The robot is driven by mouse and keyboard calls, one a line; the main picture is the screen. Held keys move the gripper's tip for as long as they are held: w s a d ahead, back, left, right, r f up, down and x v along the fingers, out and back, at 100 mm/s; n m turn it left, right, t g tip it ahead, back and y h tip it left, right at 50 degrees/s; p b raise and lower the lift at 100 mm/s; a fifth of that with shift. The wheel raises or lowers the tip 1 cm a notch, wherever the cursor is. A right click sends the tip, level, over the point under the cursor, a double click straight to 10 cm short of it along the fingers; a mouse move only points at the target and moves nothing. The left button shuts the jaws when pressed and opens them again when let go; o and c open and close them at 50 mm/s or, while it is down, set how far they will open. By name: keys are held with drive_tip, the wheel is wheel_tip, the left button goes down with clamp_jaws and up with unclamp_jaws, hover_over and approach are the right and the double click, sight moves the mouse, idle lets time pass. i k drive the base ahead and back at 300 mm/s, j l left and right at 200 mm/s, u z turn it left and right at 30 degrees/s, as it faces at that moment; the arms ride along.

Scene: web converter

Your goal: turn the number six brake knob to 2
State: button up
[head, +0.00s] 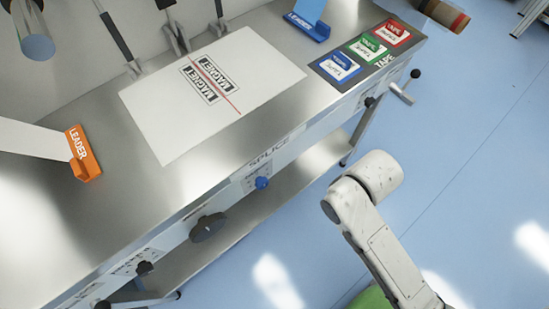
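Several knobs sit on the front face of the steel machine table. A black knob (145,268) is at the lower left beside a small label too blurred to read. Another dark knob (103,305) is cut by the bottom edge. A blue knob (261,182) sits under the word SPLICE, and a small black knob (369,101) is farther right. I cannot tell which one is the number six brake knob, and no scale numbers can be read. My arm rises from the lower right, apart from the table; my gripper does not show.
A large black round knob (208,227) and a crank handle (402,92) stick out from the table front. A lower steel shelf (290,185) runs below. The tabletop holds a white sheet (165,125) and orange LEADER block (83,155). Blue floor (470,150) is open at right.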

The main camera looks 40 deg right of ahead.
sight(145, 268)
drive_tip(key=u, duration=0.95)
drive_tip(key=j+u, duration=0.35)
drive_tip(key=k+j+u, duration=0.1)
drive_tip(key=j+u, duration=0.25)
drive_tip(key=j, duration=0.15)
